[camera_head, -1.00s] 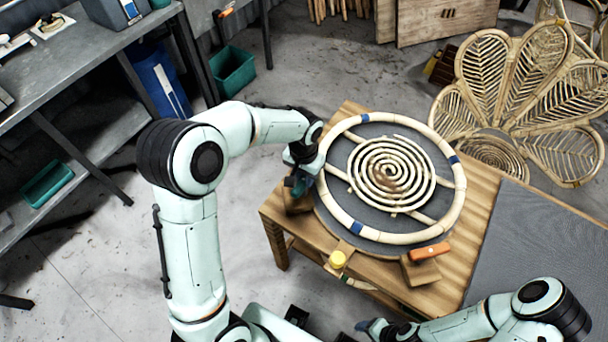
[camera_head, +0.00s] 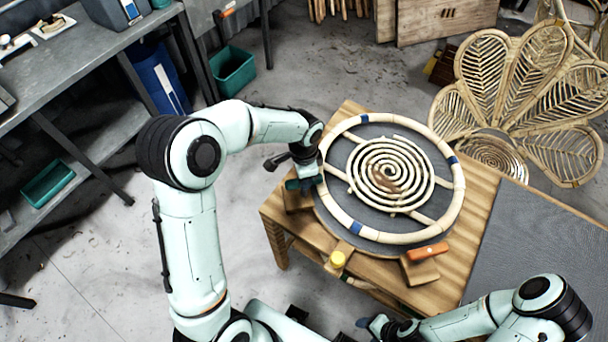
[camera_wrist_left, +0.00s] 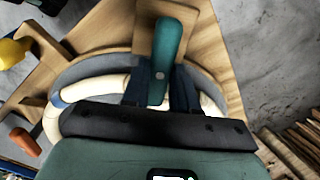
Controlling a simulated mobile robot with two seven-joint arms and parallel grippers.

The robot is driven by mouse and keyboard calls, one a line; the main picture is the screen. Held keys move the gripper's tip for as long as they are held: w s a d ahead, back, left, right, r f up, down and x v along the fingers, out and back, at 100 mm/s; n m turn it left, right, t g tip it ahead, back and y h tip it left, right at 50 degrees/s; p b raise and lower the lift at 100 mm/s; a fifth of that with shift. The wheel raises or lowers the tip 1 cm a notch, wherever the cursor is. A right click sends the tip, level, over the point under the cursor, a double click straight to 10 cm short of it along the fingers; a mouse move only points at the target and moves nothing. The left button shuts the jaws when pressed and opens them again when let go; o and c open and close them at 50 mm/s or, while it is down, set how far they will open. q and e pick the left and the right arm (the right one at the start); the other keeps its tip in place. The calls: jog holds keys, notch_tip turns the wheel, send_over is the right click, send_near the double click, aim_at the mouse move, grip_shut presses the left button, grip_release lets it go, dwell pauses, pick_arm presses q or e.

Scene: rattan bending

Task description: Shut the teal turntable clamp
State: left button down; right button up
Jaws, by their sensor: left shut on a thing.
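The teal turntable clamp (camera_wrist_left: 168,45) is a rounded handle on a wooden block at the edge of the turntable. In the left wrist view my left gripper (camera_wrist_left: 162,88) has its dark fingers on both sides of the handle, shut on it. In the head view my left gripper (camera_head: 306,180) is at the left rim of the turntable (camera_head: 352,160), largely covering the clamp. The turntable is a grey disc carrying a pale rattan ring (camera_head: 449,205) and a rattan spiral (camera_head: 390,175). My right gripper (camera_head: 374,325) is at the bottom, its jaws unclear.
An orange clamp (camera_head: 427,251) and a yellow knob (camera_head: 337,258) sit at the turntable's front edge. The wooden table (camera_head: 478,215) has a grey mat (camera_head: 540,255) at right. A woven rattan chair back (camera_head: 520,75) stands behind. A grey workbench (camera_head: 75,70) is at left.

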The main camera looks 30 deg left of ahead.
pick_arm(q)
jog(key=shift+m, duration=0.4)
jog(key=c, duration=0.9)
grip_release()
jog(key=shift+r, duration=0.15)
notch_tip(320, 180, up, 13)
jog(key=shift+r+p, duration=0.1)
jog(key=shift+p, duration=0.5)
pick_arm(e)
jog(key=shift+w+r, duration=0.65)
jog(key=shift+r, duration=0.2)
jog(key=shift+s, duration=0.1)
